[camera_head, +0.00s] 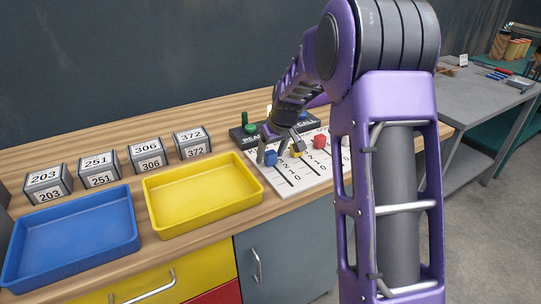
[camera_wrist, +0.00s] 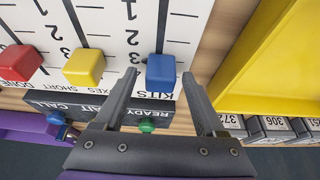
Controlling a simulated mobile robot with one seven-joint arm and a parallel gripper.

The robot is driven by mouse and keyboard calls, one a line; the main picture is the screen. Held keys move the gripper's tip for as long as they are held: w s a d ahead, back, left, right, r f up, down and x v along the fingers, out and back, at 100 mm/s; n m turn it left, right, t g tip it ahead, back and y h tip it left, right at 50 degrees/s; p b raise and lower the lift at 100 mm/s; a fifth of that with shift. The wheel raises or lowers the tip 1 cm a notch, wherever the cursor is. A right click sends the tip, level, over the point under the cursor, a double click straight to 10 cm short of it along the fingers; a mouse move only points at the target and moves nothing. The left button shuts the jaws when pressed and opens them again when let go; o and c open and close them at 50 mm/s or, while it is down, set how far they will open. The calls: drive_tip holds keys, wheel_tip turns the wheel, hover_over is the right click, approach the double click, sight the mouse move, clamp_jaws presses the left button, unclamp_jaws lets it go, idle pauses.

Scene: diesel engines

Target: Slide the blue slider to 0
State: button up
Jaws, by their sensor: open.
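The blue slider (camera_wrist: 160,72) is a small cube on the white scale board (camera_wrist: 108,22), at the "KITS" track and near its 3 mark. In the head view the blue slider (camera_head: 270,158) is at the rear of the board, and the 0 marks lie toward the front edge. My gripper (camera_wrist: 159,75) is open, with one finger on each side of the blue slider in the wrist view. I see gaps on both sides, and whether the fingertips are low enough to flank it is unclear. In the head view my gripper (camera_head: 280,154) is over the board's rear left.
A yellow slider (camera_wrist: 84,67) and a red slider (camera_wrist: 20,62) stand beside the blue one. Behind the board is a dark button panel with a green button (camera_wrist: 147,125). A yellow tray (camera_head: 200,217) and a blue tray (camera_head: 70,265) lie left, before several numbered blocks (camera_head: 152,155).

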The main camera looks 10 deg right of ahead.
drive_tip(key=shift+f, duration=0.15)
drive_tip(key=shift+c, duration=0.3)
clamp_jaws()
idle(1.1)
